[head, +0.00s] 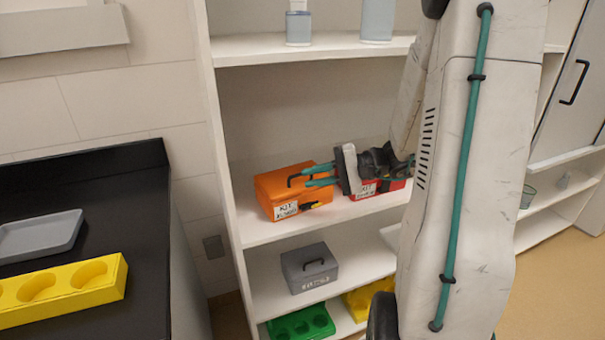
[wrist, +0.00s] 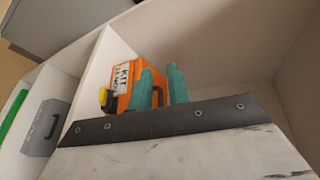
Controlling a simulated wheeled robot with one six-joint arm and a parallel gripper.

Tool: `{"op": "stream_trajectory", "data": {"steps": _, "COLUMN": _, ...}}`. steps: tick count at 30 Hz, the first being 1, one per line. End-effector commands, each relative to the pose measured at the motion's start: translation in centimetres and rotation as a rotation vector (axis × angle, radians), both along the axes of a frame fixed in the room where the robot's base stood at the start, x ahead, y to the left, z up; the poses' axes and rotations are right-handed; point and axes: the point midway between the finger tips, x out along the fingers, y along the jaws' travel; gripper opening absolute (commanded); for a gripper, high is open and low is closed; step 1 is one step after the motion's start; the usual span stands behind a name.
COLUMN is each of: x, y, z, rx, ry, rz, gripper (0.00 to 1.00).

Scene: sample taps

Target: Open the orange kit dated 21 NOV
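The orange kit (head: 270,187) stands on the middle shelf, its lid down. Its white front label reads KIT, with a date too small to read surely; it also shows in the wrist view (wrist: 128,66). A yellow and black latch (head: 312,205) sits at its front and shows in the wrist view (wrist: 103,97). My gripper (head: 306,177) reaches in from the right, its teal fingers at the kit's upper right. In the wrist view the fingers (wrist: 161,86) stand apart, with a dark bit, perhaps a handle, between them. Contact cannot be told.
A red kit (head: 362,196) stands right of the orange one, partly behind my gripper. A grey box (head: 310,270), a green rack (head: 300,326) and a yellow item (head: 368,299) are lower down. The shelf's left side wall (head: 222,150) is close to the orange kit.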

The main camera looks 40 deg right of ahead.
Motion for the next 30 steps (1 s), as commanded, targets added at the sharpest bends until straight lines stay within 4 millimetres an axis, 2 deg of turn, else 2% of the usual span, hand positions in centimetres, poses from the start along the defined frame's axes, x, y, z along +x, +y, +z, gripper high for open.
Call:
{"op": "stream_trajectory", "data": {"steps": 1, "x": 0.3, "y": -2.3, "z": -1.0, "rx": 0.032, "ry": -0.023, "rz": -0.074, "gripper": 0.18}}
{"op": "stream_trajectory", "data": {"steps": 3, "x": 0.5, "y": -4.6, "z": -1.9, "rx": 0.054, "ry": -0.058, "rz": -0.152, "gripper": 0.18}}
{"op": "stream_trajectory", "data": {"steps": 6, "x": 0.6, "y": -6.8, "z": -2.8, "rx": 0.072, "ry": -0.089, "rz": -0.227, "gripper": 0.18}}
{"op": "stream_trajectory", "data": {"steps": 9, "x": 0.9, "y": -7.6, "z": -3.2, "rx": 0.078, "ry": -0.104, "rz": -0.257, "gripper": 0.18}}
{"op": "stream_trajectory", "data": {"steps": 11, "x": 1.3, "y": -7.4, "z": -3.3, "rx": 0.079, "ry": -0.106, "rz": -0.263, "gripper": 0.18}}
{"op": "stream_trajectory", "data": {"steps": 21, "x": 5.5, "y": -4.2, "z": -3.8, "rx": 0.077, "ry": -0.106, "rz": -0.258, "gripper": 0.18}}
{"op": "stream_trajectory", "data": {"steps": 30, "x": 7.0, "y": -3.1, "z": -4.1, "rx": 0.077, "ry": -0.105, "rz": -0.260, "gripper": 0.18}}
